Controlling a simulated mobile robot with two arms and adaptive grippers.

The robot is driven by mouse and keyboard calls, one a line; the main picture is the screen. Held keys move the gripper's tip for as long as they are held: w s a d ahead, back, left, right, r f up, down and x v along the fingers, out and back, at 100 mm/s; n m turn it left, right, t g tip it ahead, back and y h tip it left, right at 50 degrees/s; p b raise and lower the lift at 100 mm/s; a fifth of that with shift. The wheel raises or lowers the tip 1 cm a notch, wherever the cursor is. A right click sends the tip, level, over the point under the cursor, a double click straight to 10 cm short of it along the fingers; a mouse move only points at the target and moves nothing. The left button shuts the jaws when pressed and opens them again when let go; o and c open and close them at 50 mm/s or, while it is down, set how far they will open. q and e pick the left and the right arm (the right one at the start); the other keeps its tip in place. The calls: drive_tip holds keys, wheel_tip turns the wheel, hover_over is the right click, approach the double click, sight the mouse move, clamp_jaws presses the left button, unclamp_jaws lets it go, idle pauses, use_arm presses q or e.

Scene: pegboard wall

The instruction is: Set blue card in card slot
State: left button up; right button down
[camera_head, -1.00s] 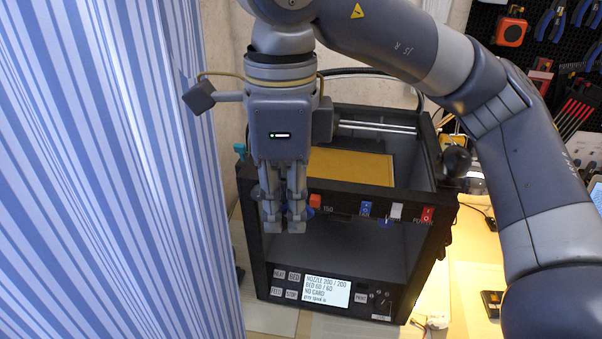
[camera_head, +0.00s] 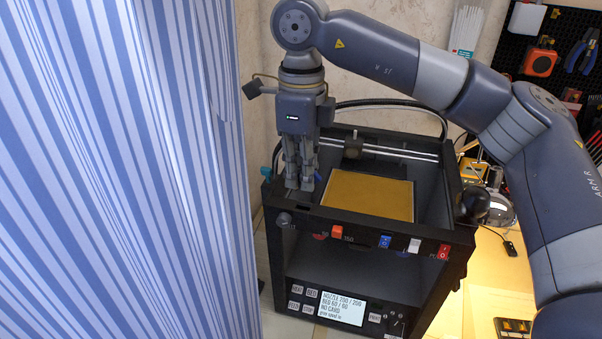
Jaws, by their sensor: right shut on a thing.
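My right gripper (camera_head: 298,185) points down over the top left front corner of the black 3D printer (camera_head: 350,262). Its fingers are shut. A small bit of blue (camera_head: 319,177), likely the blue card, shows at the right side of the fingers; the rest is hidden. A small dark slot (camera_head: 303,207) shows in the printer's top front bar, just below the fingertips in the picture; I cannot tell whether it is the card slot. The printer's screen (camera_head: 341,309) reads "NO CARD". My left gripper is not in view.
A yellow-brown bed (camera_head: 368,195) lies inside the printer's open top. Blue, white and red switches line the front bar, with a blue one (camera_head: 385,241) near the middle. A striped blue curtain (camera_head: 120,170) fills the left side. A dark tool board (camera_head: 560,60) hangs back right.

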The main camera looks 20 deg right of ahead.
drive_tip(key=shift+w, duration=0.25)
drive_tip(key=shift+d+f+p, duration=0.1)
drive_tip(key=shift+f+p, duration=0.3)
wheel_tip(320, 180, down, 2)
drive_tip(key=shift+f+p, duration=0.1)
drive_tip(key=shift+p, duration=0.5)
drive_tip(key=shift+f, duration=0.35)
drive_tip(key=shift+f+b, duration=0.2)
drive_tip(key=shift+b, duration=0.1)
drive_tip(key=c, duration=1.7)
unclamp_jaws()
